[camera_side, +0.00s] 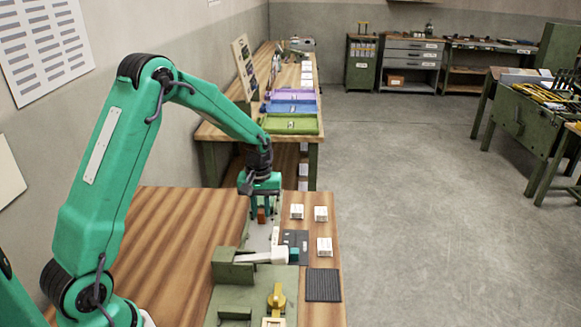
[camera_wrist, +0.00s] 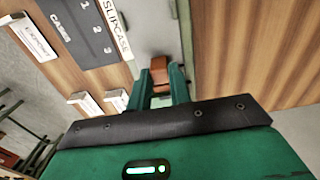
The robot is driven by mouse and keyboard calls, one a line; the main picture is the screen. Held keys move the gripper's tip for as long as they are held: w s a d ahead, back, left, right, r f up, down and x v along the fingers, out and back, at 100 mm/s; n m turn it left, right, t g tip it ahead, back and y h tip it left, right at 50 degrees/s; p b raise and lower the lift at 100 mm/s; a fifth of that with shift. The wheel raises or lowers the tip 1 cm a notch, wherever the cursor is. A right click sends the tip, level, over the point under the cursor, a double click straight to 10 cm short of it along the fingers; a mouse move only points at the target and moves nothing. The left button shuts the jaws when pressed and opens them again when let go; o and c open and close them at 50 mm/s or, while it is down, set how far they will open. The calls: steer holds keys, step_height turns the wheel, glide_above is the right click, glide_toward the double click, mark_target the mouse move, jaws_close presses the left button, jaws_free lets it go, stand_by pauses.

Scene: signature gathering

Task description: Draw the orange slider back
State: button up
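The orange slider (camera_side: 261,215) is a small orange-brown block on a pale grey strip of the green fixture (camera_side: 224,270). It also shows in the wrist view (camera_wrist: 160,72), between the tips of two green fingers. My gripper (camera_side: 262,209) points down at it from above, at the far end of the strip. In the wrist view my gripper (camera_wrist: 161,77) has a finger on each side of the slider, with no clear gap, so it looks shut on it. The slider's lower part is hidden in the side view.
Near the slider stand a dark numbered slipcase panel (camera_side: 295,240), several white label blocks (camera_side: 321,214), a white arm-like piece (camera_side: 262,256), a yellow knob (camera_side: 277,296) and a black ribbed mat (camera_side: 323,285). Coloured trays (camera_side: 290,125) sit on the bench behind. The wooden top at left is bare.

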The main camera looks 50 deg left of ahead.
jaws_close()
steer(key=shift+s, duration=0.1)
steer(key=s+d, duration=0.8)
steer(key=shift+s+d+r, duration=0.1)
steer(key=shift+s+d, duration=0.05)
steer(key=shift+d, duration=0.2)
steer(key=o, duration=0.6)
jaws_free()
steer(key=shift+a+r, duration=0.1)
